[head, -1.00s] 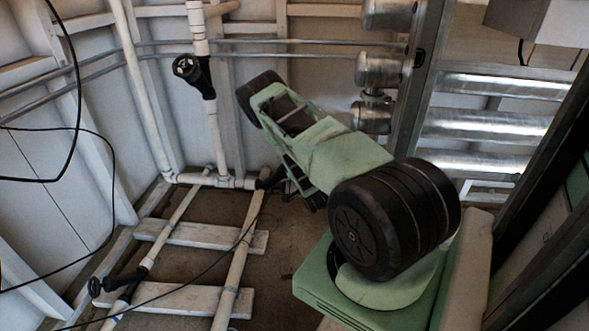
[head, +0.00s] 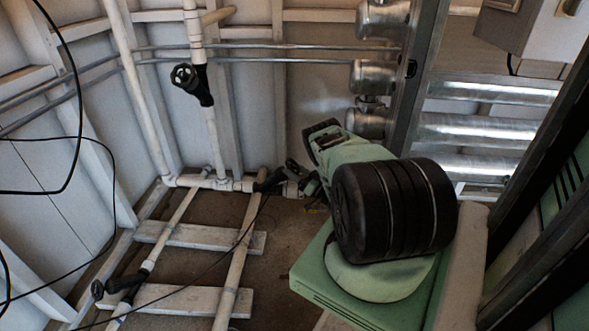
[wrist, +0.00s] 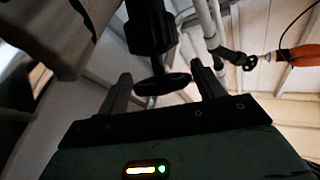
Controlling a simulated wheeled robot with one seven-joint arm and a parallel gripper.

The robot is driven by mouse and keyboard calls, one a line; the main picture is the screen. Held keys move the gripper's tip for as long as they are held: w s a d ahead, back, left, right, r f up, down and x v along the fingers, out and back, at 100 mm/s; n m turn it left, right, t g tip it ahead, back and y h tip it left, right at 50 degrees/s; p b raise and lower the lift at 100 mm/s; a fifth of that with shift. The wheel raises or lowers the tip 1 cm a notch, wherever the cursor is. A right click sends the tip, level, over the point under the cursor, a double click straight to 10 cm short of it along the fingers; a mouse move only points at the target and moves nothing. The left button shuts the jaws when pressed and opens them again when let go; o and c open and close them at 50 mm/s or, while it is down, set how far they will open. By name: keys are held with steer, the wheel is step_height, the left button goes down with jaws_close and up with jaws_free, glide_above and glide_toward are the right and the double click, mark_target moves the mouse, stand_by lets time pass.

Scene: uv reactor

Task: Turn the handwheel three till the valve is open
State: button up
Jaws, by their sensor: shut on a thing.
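A black handwheel (wrist: 162,84) on a dark valve stem sits between the two fingers of my gripper (wrist: 165,85) in the wrist view. My gripper is shut on this wheel's rim. In the head view the black valve (head: 268,181) is on the low white pipe near the back wall, and my gripper (head: 309,184) is at its right side. The wheel there is partly hidden by my gripper and arm. No number or open mark is readable, so I cannot tell the valve's state.
Another black handwheel (head: 184,75) is on the upright white pipe, and one more (head: 97,289) is low at the left. White pipes (head: 240,255) run along the floor. Black cables (head: 75,130) hang at the left.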

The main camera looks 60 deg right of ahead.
steer(key=shift+w+d+n+y, duration=0.1)
steer(key=shift+n+y, duration=0.9)
steer(key=shift+y, duration=0.1)
steer(key=shift+w+n+y, duration=0.1)
steer(key=shift+n+y, duration=0.2)
steer(key=shift+y, duration=0.1)
steer(key=o, duration=0.6)
steer(key=shift+m+h, duration=0.5)
steer(key=shift+h, duration=0.1)
